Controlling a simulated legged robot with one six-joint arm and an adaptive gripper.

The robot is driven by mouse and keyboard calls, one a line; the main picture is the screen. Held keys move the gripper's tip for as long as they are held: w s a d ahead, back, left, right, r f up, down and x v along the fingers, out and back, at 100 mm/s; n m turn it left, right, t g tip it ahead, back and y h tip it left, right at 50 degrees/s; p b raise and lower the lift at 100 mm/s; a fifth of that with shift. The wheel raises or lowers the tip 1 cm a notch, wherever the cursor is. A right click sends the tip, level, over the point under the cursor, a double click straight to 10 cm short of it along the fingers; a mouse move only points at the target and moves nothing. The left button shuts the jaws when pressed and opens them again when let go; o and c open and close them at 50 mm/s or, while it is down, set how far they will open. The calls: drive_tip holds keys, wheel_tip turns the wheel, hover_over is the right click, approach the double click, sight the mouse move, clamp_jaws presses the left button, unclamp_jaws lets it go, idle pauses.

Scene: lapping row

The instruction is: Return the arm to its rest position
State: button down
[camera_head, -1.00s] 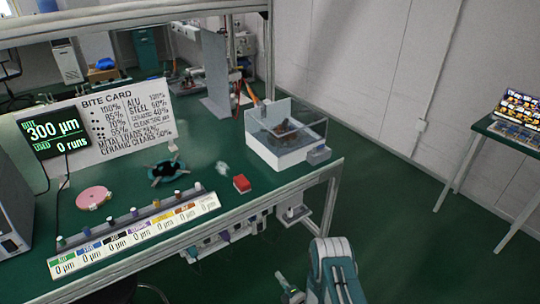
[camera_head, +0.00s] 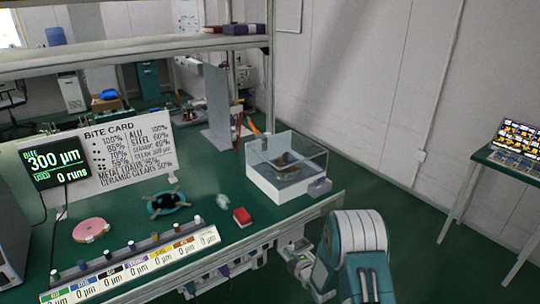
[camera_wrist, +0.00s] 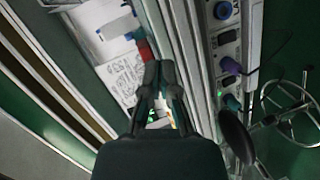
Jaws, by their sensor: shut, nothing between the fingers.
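My teal-and-white arm (camera_head: 352,245) is folded low in front of the green bench (camera_head: 235,200), near its right front corner. My gripper (camera_wrist: 160,72) shows in the wrist view with its two dark fingers close together and nothing held. In the head view its end is small and partly hidden by the arm, beside the bench leg.
The bench holds a clear-walled tank (camera_head: 287,165), a red block (camera_head: 242,216), a pink disc (camera_head: 91,229), a row of small capped pieces and a bite card (camera_head: 128,148). A side table (camera_head: 510,160) stands right. Floor between is clear.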

drive_tip(key=s+d+r+m+g+h, duration=0.1)
drive_tip(key=d+r+m+h, duration=0.1)
drive_tip(key=r, duration=0.5)
drive_tip(key=d+r+m+h, duration=0.1)
drive_tip(key=d+r+m, duration=0.15)
drive_tip(key=r, duration=0.45)
drive_tip(key=s+d+r+m+g+h, duration=0.25)
drive_tip(key=s+r+m, duration=0.35)
drive_tip(key=s+r, duration=0.4)
drive_tip(key=s+r+m+g, duration=0.2)
drive_tip(key=s+r+m, duration=0.2)
drive_tip(key=s, duration=1)
drive_tip(key=s+d+r+m+g, duration=0.1)
drive_tip(key=s+r+m, duration=0.3)
drive_tip(key=s, duration=1.1)
drive_tip(key=shift+d+r+m+g, duration=0.2)
drive_tip(key=shift+r+m+g, duration=0.1)
drive_tip(key=shift+m+g, duration=0.45)
